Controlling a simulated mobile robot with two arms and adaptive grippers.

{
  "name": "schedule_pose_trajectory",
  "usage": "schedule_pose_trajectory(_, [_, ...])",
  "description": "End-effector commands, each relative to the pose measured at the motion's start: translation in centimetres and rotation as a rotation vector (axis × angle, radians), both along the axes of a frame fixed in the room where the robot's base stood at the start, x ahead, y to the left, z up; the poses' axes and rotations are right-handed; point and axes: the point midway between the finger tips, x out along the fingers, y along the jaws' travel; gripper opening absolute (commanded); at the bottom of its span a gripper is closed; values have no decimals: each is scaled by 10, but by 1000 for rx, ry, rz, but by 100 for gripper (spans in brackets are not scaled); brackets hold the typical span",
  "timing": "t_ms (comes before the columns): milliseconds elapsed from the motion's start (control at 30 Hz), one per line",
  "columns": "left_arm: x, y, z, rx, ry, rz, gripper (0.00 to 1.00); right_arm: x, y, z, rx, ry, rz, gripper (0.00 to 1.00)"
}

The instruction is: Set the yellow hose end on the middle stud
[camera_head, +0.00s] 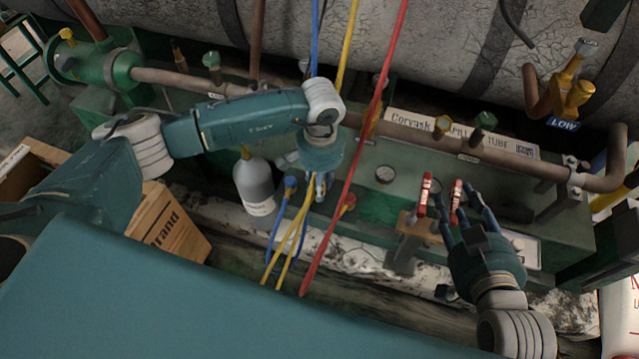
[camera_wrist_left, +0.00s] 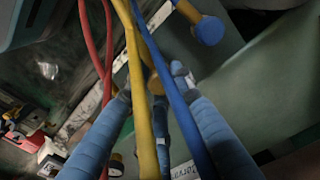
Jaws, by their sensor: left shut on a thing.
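My left gripper (camera_head: 318,190) points down between the blue-capped fitting (camera_head: 290,182) and the red-capped fitting (camera_head: 349,201) at the green bench's front. In the left wrist view its fingers (camera_wrist_left: 150,88) close around a brass piece at the middle, which I take as the yellow hose end (camera_wrist_left: 155,84). The yellow hose (camera_wrist_left: 137,75) crosses in front of it. The middle stud is hidden, so contact cannot be told. My right gripper (camera_head: 463,215) has its fingers spread beside a red valve handle (camera_head: 456,201).
Yellow (camera_head: 347,45), blue (camera_head: 315,40) and red (camera_head: 388,65) hoses hang across the work area. A grey bottle (camera_head: 256,187) stands left of my left gripper. A copper pipe runs behind.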

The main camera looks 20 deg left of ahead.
Motion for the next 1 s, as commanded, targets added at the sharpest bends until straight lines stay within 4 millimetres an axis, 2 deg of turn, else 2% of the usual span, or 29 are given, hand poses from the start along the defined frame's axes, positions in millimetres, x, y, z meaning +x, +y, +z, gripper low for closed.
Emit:
schedule_pose_trajectory(633, [0,0,0,0,0,0,0,0,0,-1,2,-3,0,40])
schedule_pose_trajectory(1000, [0,0,0,0,-1,0,0,4,2,7,12,-46,1,40])
